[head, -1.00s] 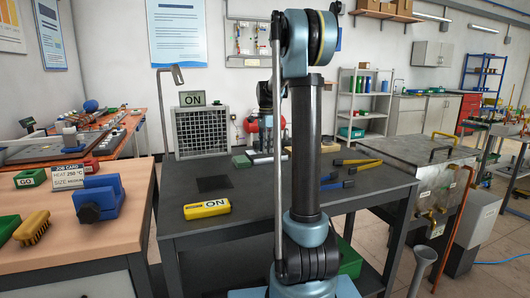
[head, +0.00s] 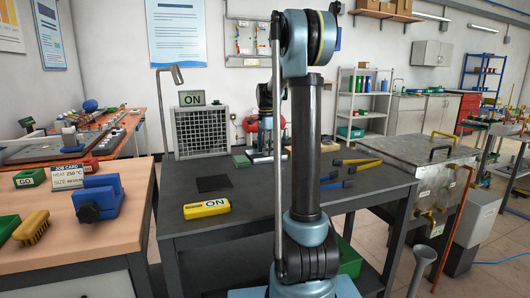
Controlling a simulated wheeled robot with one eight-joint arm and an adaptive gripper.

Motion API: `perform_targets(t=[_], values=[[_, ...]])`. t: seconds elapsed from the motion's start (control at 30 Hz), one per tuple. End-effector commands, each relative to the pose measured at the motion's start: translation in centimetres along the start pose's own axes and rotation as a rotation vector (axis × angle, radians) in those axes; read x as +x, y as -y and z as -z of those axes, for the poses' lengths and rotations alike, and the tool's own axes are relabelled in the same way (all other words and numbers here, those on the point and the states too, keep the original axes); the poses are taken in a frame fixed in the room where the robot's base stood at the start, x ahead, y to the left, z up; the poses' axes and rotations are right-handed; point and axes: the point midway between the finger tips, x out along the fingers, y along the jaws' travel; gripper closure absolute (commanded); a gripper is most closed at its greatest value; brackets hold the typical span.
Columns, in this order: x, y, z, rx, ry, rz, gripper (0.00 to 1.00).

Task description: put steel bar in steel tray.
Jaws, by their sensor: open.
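My gripper (head: 263,143) shows only in part, small and far off behind my own arm, pointing down over the back of the dark workbench (head: 240,215). Its jaws look open, and I cannot make out anything between them. I cannot pick out the steel bar; it may be hidden by my arm or too small to see. I cannot identify the steel tray for certain. A grey tray-like board (head: 55,150) lies on the orange bench at the far left.
A wooden bench with a blue clamp (head: 98,199) stands left, a metal tank (head: 425,160) right.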

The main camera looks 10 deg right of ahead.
Motion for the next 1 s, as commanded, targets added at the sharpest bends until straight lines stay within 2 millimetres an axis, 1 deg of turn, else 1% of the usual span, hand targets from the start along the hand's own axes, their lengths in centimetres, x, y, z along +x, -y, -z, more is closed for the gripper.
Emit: perform_targets(t=[0.17, 0.4, 0.6, 0.8, 1.0], values=[[-2.6, 0.0, 0.0, 0.0, 0.0, 0.0, 0.58], [-7.2, 0.0, 0.0, 0.0, 0.0, 0.0, 0.58], [-10.1, 0.0, 0.0, 0.0, 0.0, 0.0, 0.58], [-11.4, 0.0, 0.0, -0.001, 0.0, 0.0, 0.58], [-11.6, 0.0, 0.0, -0.001, 0.0, 0.0, 0.58]])
